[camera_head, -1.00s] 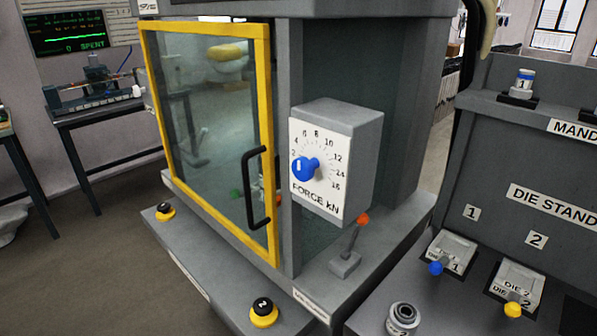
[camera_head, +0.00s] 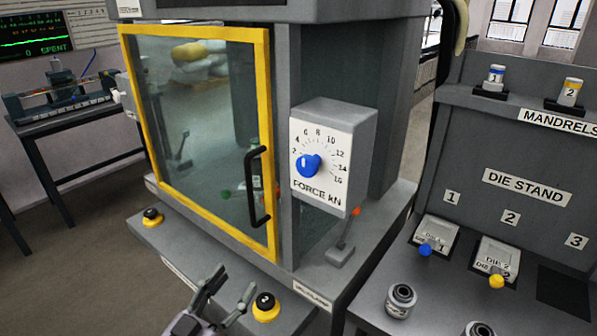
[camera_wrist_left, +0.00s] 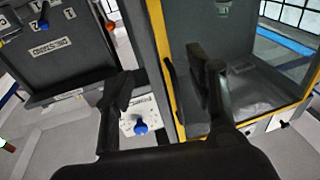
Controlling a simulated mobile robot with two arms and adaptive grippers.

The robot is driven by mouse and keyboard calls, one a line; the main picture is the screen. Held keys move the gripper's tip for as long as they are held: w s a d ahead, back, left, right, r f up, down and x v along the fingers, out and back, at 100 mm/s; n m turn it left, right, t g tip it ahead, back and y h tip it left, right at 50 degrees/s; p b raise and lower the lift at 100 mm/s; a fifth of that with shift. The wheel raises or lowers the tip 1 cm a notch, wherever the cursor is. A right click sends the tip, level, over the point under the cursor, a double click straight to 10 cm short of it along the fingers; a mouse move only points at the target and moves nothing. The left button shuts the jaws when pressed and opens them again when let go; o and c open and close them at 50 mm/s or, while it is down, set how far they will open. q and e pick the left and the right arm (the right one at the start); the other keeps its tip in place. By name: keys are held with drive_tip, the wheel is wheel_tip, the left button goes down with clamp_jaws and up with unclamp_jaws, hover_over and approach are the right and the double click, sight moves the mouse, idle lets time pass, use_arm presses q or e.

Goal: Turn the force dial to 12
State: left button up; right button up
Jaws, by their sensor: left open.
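The force dial is a blue knob (camera_head: 308,166) on a white scale marked 2 to 16, labelled FORCE kN, on the front of a grey box (camera_head: 350,140). Its exact setting is too small to read surely. My left gripper (camera_head: 230,287) is open and empty at the bottom of the head view, below and left of the dial, apart from it. In the left wrist view, the blue knob (camera_wrist_left: 140,127) and its white plate show between my open fingers (camera_wrist_left: 160,72), some distance beyond them. My right gripper is not in view.
A yellow-framed glass door (camera_head: 200,140) with a black handle (camera_head: 257,188) is left of the dial. A red-tipped lever (camera_head: 345,238) sits below it. Black-and-yellow buttons (camera_head: 265,307) are on the ledge. The die stand (camera_head: 525,190) is at the right.

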use_arm(q)
drive_tip(key=s+d+r+m+h, duration=0.1)
drive_tip(key=s+d+r+h, duration=0.2)
drive_tip(key=r, duration=0.5)
drive_tip(key=s+r+m+h, duration=0.1)
drive_tip(key=s+r+h, duration=0.1)
drive_tip(key=s+r, duration=0.4)
drive_tip(key=p, duration=0.4)
approach(304, 171)
drive_tip(key=shift+m, duration=0.3)
drive_tip(key=x, duration=0.9)
drive_tip(key=shift+w+d+r, duration=0.1)
drive_tip(key=shift+w, duration=0.05)
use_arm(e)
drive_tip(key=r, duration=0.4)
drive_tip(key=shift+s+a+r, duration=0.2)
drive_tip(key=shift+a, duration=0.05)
use_arm(q)
drive_tip(key=shift+c, duration=0.6)
drive_tip(key=shift+t, duration=0.4)
drive_tip(key=c, duration=1)
